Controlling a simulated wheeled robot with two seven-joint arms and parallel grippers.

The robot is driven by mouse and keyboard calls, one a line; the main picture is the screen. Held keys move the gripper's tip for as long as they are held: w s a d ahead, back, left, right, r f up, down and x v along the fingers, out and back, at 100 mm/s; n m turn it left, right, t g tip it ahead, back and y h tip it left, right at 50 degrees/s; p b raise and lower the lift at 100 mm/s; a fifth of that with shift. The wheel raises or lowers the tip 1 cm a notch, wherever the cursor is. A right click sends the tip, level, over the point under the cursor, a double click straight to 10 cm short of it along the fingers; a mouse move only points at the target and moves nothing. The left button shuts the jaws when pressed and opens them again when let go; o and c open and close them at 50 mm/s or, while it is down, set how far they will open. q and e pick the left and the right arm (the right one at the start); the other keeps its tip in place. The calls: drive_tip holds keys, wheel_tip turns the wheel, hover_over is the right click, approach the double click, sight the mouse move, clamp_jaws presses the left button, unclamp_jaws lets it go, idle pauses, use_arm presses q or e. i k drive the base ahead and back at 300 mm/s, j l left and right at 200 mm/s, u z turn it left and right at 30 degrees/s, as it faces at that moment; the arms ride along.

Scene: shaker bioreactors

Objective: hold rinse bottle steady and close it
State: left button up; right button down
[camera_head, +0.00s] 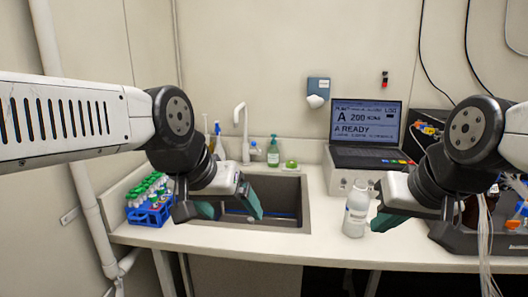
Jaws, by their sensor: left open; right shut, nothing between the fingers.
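A white bottle (356,212) with a printed label stands upright on the counter right of the sink, probably the rinse bottle. Its top is small, and I cannot tell whether a cap is on it. My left gripper (229,212) is open and empty over the sink, well to the left of the bottle. My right gripper (386,220) is shut with nothing in it, close to the right side of the bottle. I cannot tell whether it touches the bottle. No separate cap is clearly visible.
The sink (303,212) lies under my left gripper, with a faucet (241,118) and green soap bottle (273,151) behind. A blue rack (149,218) of green-capped tubes stands left. A laptop (367,124) is behind the bottle. Dark equipment with tubing fills the right.

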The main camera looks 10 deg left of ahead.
sight(358, 199)
drive_tip(key=z, duration=0.7)
drive_tip(key=i+z, duration=0.2)
drive_tip(key=z, duration=0.25)
drive_tip(key=i+j+z, duration=0.15)
drive_tip(key=z, duration=0.25)
drive_tip(key=j, duration=0.15)
drive_tip(key=i+l, duration=0.1)
